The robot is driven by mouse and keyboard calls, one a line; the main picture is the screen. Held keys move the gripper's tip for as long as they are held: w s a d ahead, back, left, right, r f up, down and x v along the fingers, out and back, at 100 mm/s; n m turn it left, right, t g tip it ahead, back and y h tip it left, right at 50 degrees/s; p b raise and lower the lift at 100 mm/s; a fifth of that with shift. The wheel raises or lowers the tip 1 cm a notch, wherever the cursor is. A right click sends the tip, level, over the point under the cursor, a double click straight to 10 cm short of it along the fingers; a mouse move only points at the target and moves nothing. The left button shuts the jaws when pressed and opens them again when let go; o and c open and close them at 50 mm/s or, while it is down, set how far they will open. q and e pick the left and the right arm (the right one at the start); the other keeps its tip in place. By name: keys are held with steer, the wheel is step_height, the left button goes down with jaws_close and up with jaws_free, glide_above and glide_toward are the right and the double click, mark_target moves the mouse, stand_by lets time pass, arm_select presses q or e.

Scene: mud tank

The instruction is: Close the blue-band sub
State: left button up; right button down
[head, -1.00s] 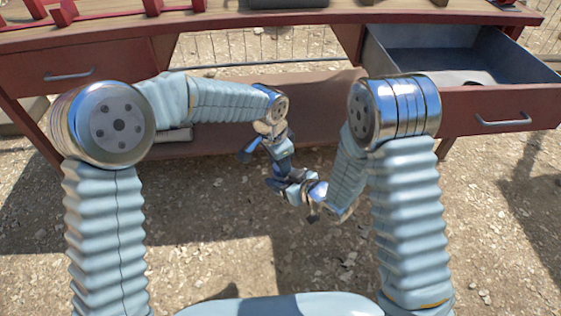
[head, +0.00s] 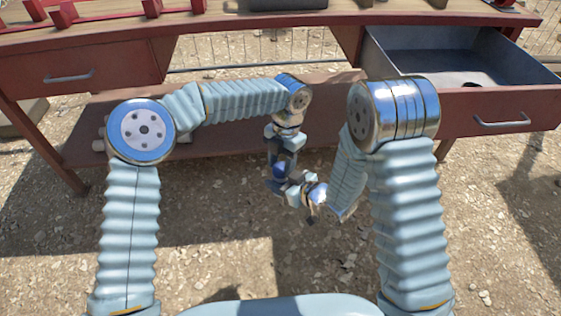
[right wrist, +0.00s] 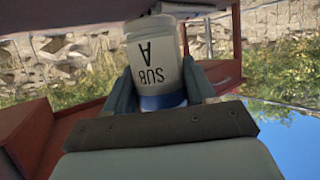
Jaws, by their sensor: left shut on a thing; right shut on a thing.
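The blue-band sub (right wrist: 155,62) is a pale cylinder lettered "SUB A", with a blue band near my right gripper. It is between the two fingers of my right gripper (right wrist: 163,92), which is shut on it. In the head view the blue of the sub (head: 279,172) shows small between my grippers. My right gripper (head: 290,186) comes in from the right. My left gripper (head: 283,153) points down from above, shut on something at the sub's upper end. That piece is mostly hidden, and I cannot tell whether it is seated on the sub.
A red workbench (head: 280,25) with a wooden top stands ahead. Its right drawer (head: 495,105) is pulled out, and its left drawer (head: 85,72) is shut. Red stands (head: 62,14) stand on the top at left. The gravel in front of the bench is clear.

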arm_select(q)
steer(key=o, duration=1)
steer(key=shift+d, duration=0.1)
steer(key=shift+r, duration=2.35)
steer(key=shift+c, duration=0.4)
